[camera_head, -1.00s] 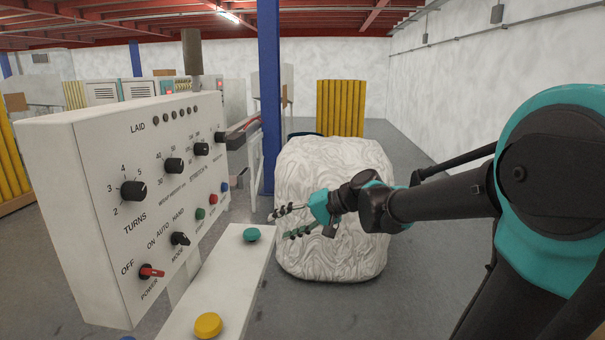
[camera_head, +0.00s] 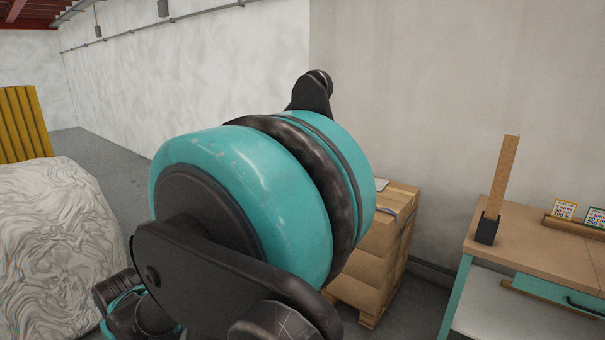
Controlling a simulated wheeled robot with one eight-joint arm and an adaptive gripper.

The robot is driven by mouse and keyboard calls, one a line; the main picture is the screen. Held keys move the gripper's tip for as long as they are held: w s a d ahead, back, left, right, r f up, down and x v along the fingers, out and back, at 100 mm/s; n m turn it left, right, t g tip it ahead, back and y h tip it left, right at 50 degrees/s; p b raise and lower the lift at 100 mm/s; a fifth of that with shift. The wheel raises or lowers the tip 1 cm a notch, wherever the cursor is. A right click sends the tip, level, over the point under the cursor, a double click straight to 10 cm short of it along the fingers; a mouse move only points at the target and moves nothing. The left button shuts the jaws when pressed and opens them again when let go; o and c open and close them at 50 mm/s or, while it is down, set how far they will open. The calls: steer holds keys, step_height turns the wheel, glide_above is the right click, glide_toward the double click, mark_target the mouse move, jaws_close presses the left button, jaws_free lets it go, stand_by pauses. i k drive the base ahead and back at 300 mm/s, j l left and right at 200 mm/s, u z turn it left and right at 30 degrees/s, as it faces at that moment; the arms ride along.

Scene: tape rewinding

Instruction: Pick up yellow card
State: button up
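Two small printed cards stand in a wooden holder (camera_head: 575,229) on the desk at the right edge. The left card (camera_head: 564,210) looks yellow-edged. The right card (camera_head: 596,217) looks green-edged and is partly cut off by the picture edge. Both are too small to read clearly. My gripper does not show now. My teal and black arm fills the middle of the view, well left of the cards.
The desk (camera_head: 530,240) has a wooden post in a black base (camera_head: 488,229). Stacked cardboard boxes (camera_head: 372,262) on a pallet stand left of it, partly behind my arm. A white wrapped bale (camera_head: 55,240) is at the left. Some desk top is bare.

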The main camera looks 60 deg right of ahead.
mark_target(563, 210)
steer(key=z, duration=3.65)
steer(key=i+l+u, duration=0.1)
steer(key=i, duration=0.25)
steer(key=i+l, duration=0.3)
steer(key=i+u, duration=0.05)
